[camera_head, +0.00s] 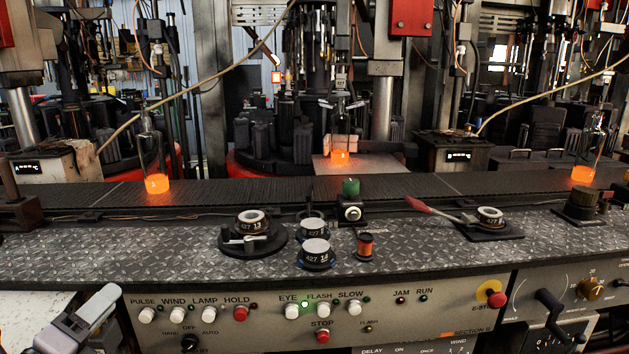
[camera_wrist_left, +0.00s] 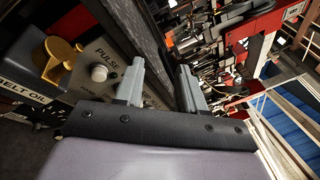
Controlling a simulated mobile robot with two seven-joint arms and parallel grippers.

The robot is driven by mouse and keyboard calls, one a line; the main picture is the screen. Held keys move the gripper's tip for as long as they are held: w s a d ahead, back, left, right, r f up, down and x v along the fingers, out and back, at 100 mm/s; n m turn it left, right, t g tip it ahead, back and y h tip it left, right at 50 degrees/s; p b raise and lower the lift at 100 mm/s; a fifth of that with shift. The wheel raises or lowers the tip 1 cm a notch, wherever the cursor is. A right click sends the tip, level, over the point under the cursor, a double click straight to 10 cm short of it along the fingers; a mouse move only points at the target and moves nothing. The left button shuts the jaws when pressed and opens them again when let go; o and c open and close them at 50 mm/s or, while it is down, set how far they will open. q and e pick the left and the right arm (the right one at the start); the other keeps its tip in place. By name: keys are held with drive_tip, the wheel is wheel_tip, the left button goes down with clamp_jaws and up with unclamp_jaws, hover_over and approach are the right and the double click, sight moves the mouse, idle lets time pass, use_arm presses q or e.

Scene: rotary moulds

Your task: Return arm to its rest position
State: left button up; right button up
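My left gripper (camera_head: 108,296) shows at the lower left of the head view, in front of the left end of the control panel. In the left wrist view its two grey fingers (camera_wrist_left: 160,74) stand apart with nothing between them. Beyond them that view shows the PULSE knob (camera_wrist_left: 99,73) and a yellow part (camera_wrist_left: 62,60) beside a belt oil label. The fingers appear clear of these. My right gripper is not in view.
The control panel (camera_head: 265,338) has several knobs and a red E-stop (camera_head: 496,299). The patterned metal deck (camera_head: 130,258) carries numbered round moulds, including one (camera_head: 316,252) near the front. Glowing bottles (camera_head: 157,182) stand on the dark conveyor (camera_head: 240,192) behind.

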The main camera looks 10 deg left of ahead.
use_arm(q)
drive_tip(key=s+d+f+n+g+y, duration=0.2)
drive_tip(key=s+f+n+g+y, duration=0.15)
drive_tip(key=f+n, duration=0.45)
drive_tip(key=s+d+f+n+g+y, duration=0.2)
drive_tip(key=s+f+n+g, duration=0.3)
drive_tip(key=f+n, duration=0.3)
drive_tip(key=s+d+f+n+g+h, duration=0.2)
drive_tip(key=s+d+n+g, duration=0.15)
drive_tip(key=s+d, duration=0.3)
drive_tip(key=s+d+f+n+g+h, duration=0.2)
drive_tip(key=s+d+n+g+h, duration=0.1)
drive_tip(key=s+d+n, duration=0.3)
drive_tip(key=w+d+m+t+h+p, duration=0.1)
drive_tip(key=w+d+m+t+p, duration=0.1)
drive_tip(key=w+t+p, duration=0.4)
drive_tip(key=d+p, duration=0.1)
drive_tip(key=p, duration=0.2)
drive_tip(key=shift+d+f, duration=0.2)
drive_tip(key=shift+d, duration=0.05)
drive_tip(key=shift+w+t, duration=0.1)
drive_tip(key=shift+t, duration=0.2)
